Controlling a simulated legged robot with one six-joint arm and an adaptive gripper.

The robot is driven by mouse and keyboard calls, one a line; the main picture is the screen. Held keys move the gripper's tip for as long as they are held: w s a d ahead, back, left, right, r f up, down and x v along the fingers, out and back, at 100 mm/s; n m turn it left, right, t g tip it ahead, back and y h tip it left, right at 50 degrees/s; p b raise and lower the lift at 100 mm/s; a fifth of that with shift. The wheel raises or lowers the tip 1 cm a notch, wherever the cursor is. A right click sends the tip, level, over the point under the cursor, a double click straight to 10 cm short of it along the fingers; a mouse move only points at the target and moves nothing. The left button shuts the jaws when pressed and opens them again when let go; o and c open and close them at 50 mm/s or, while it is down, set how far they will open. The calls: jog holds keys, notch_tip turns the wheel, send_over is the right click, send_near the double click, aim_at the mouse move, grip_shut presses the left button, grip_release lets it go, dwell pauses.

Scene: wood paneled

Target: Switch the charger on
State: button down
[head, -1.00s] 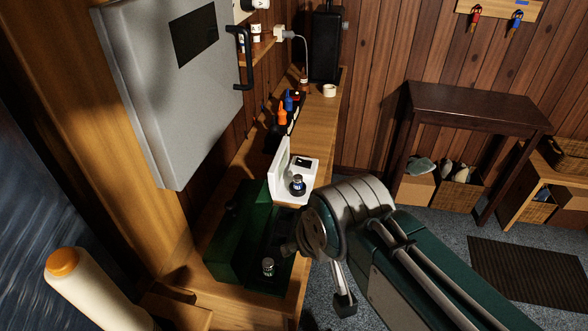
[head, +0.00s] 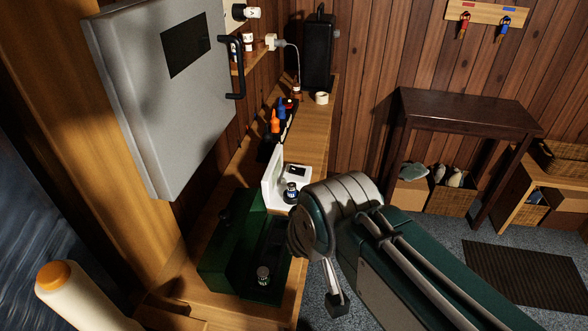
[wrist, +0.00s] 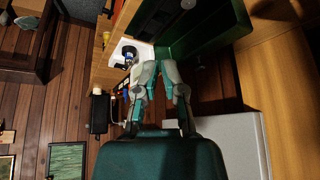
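I cannot tell for sure which thing is the charger. A white plug-like block (head: 271,42) sits on the wall, and a pale cable hangs from it towards the back of the bench. A white device with a raised lid (head: 297,172) stands on the bench, with a small dark jar (head: 291,190) at its front; the device also shows in the wrist view (wrist: 122,50). My gripper (wrist: 157,66) looks shut and empty, its fingertips close together, pointing towards the area between the white device and a green case.
A grey wall cabinet (head: 165,110) with a black handle hangs over the bench (head: 318,130). Bottles (head: 275,122) and a black box (head: 318,50) stand farther back. A dark table (head: 470,110) stands right.

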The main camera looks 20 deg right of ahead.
jog(key=w+d+r+m, duration=0.1)
jog(key=w+r, duration=0.1)
jog(key=w, duration=0.3)
jog(key=w+d+r+m, duration=0.1)
jog(key=w+d+r, duration=0.1)
jog(key=w, duration=0.2)
jog(key=m+g, duration=0.2)
jog(key=m, duration=0.3)
send_over(290, 175)
jog(key=s, duration=0.4)
notch_tip(290, 175, down, 5)
jog(key=shift+w+d+h, duration=0.1)
jog(key=shift+d+h, duration=0.05)
jog(key=shift+h, duration=0.25)
jog(key=x, duration=0.8)
jog(key=a+x, duration=0.1)
jog(key=x, duration=0.4)
jog(key=shift+s+f, duration=0.15)
jog(key=shift+s, duration=0.05)
jog(key=shift+a+f, duration=0.1)
jog(key=shift+f, duration=0.25)
